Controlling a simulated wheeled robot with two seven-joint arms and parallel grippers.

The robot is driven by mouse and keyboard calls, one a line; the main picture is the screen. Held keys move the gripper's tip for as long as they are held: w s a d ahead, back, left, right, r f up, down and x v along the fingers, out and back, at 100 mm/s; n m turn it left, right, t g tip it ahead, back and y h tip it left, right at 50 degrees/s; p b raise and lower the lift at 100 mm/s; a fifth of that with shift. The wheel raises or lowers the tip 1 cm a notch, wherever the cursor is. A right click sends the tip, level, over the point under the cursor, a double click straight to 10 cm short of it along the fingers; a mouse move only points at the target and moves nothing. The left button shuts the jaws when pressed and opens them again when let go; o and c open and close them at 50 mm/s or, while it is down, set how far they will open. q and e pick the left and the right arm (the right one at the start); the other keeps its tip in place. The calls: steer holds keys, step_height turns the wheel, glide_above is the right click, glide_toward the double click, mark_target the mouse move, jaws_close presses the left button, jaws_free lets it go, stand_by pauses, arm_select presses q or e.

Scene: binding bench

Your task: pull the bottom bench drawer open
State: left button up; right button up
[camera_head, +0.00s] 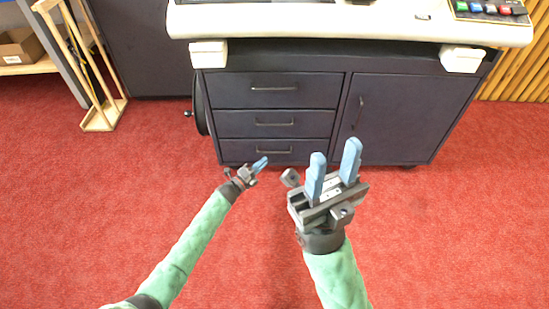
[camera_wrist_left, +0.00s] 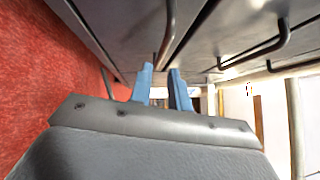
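The bottom bench drawer (camera_head: 235,151) is the lowest of the dark drawers on the bench's left side and looks shut. Its bar handle (camera_head: 274,151) also shows in the left wrist view (camera_wrist_left: 168,30). My left gripper (camera_head: 262,162) is low in front of this drawer, just below and left of the handle. In the left wrist view its blue fingers (camera_wrist_left: 160,70) stand apart with a narrow gap, close to the handle; I cannot tell whether they touch it. My right gripper (camera_head: 334,158) is open and empty, further right and higher in front of the bench.
The middle drawer (camera_head: 232,124) and top drawer (camera_head: 230,90) look shut. A cupboard door (camera_head: 410,120) is to their right. A wooden rack (camera_head: 99,118) stands at the left. The red carpet (camera_head: 130,190) in front is clear.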

arm_select(q)
steer(key=shift+b+x, duration=1)
steer(key=shift+x, duration=2.8)
steer(key=shift+d, duration=0.1)
jaws_close()
